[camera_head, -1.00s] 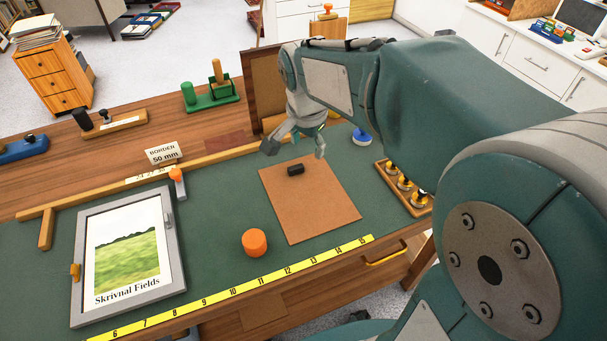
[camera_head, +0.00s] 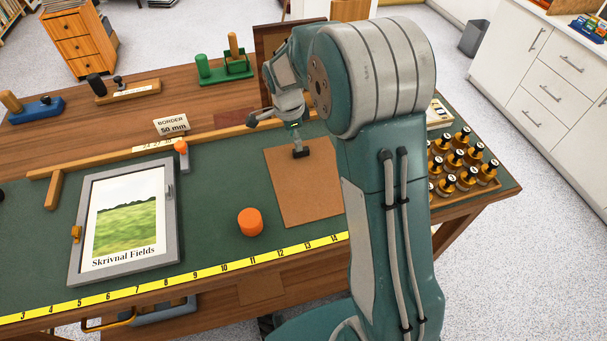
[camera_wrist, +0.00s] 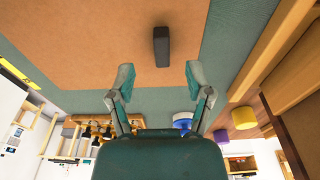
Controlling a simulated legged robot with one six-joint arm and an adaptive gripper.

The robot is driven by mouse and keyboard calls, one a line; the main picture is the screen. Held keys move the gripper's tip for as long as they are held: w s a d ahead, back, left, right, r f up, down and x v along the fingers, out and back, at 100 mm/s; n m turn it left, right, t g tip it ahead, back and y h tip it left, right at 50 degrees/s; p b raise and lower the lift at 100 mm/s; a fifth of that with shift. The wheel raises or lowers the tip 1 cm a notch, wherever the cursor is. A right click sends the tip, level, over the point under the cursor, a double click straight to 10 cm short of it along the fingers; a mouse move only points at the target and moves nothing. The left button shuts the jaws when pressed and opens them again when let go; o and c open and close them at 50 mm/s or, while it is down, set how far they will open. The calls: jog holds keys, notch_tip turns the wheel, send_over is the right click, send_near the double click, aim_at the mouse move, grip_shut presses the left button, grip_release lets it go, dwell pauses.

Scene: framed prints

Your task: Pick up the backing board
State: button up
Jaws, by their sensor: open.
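The backing board (camera_head: 305,195) is a flat brown panel lying on the green mat (camera_head: 220,190). A small black block-shaped handle (camera_head: 300,152) stands on it, and the handle also shows in the wrist view (camera_wrist: 161,46). In the wrist view the board (camera_wrist: 90,40) fills the upper part. My gripper (camera_wrist: 158,80) is open and empty there, its two fingers spread with the handle just beyond and between the fingertips, not held. In the head view my gripper is over the board's far side, and my arm hides part of the board's right side.
A grey frame with a "Skrivnal Fields" print (camera_head: 125,220) lies at left. An orange cylinder (camera_head: 250,221) stands beside the board. A yellow ruler strip (camera_head: 180,282) runs along the front edge. Several black-capped bottles (camera_head: 462,158) stand at right. An upright brown panel (camera_head: 275,45) stands behind.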

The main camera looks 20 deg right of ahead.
aim_at(304, 148)
jog(key=f, duration=0.1)
jog(key=d+f, duration=0.1)
jog(key=f, duration=0.1)
jog(key=d+f, duration=0.1)
jog(key=shift+w+d+f, duration=0.15)
jog(key=shift+d+f, duration=0.1)
jog(key=shift+f, duration=0.05)
jog(key=shift+a+f, duration=0.2)
jog(key=shift+f, duration=0.05)
jog(key=shift+a+f, duration=0.1)
jog(key=shift+a, duration=0.55)
jog(key=shift+d, duration=0.35)
grip_shut()
jog(key=shift+d, duration=0.25)
